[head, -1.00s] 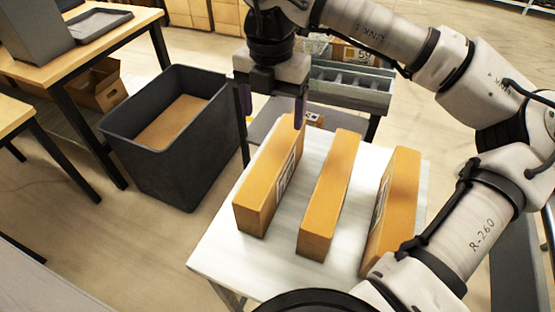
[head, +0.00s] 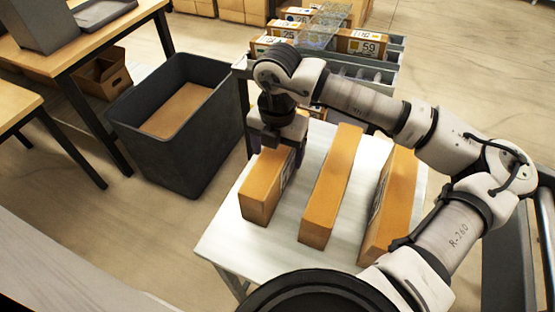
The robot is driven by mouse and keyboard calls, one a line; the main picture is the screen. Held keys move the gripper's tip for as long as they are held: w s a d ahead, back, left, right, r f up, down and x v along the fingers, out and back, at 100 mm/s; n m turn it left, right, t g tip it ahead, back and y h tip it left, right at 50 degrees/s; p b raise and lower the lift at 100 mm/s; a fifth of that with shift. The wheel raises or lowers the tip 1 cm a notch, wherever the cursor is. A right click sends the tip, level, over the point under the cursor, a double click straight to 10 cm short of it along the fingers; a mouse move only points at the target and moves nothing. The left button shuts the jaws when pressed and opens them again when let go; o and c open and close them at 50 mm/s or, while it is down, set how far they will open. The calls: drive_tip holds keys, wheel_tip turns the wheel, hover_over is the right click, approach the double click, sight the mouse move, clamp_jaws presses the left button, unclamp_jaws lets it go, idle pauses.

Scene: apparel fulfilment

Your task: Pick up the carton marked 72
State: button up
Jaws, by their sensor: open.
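Three tall, narrow orange-brown cartons stand side by side on a white table (head: 222,232): a left one (head: 262,195), a middle one (head: 330,190) and a right one (head: 388,210). No number on these three can be read, so I cannot tell which is marked 72. My gripper (head: 277,155) is open, pointing down at the far end of the left carton, with its fingers to either side of the top. Whether they touch it is hidden.
A dark grey bin (head: 180,125) with a brown carton inside stands left of the table. Behind the table, a grey rack (head: 385,75) holds cartons, one marked 59 (head: 362,44). Wooden benches stand at the left.

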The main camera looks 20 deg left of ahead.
drive_tip(key=shift+f, duration=0.15)
drive_tip(key=shift+c, duration=0.2)
drive_tip(key=c, duration=1.4)
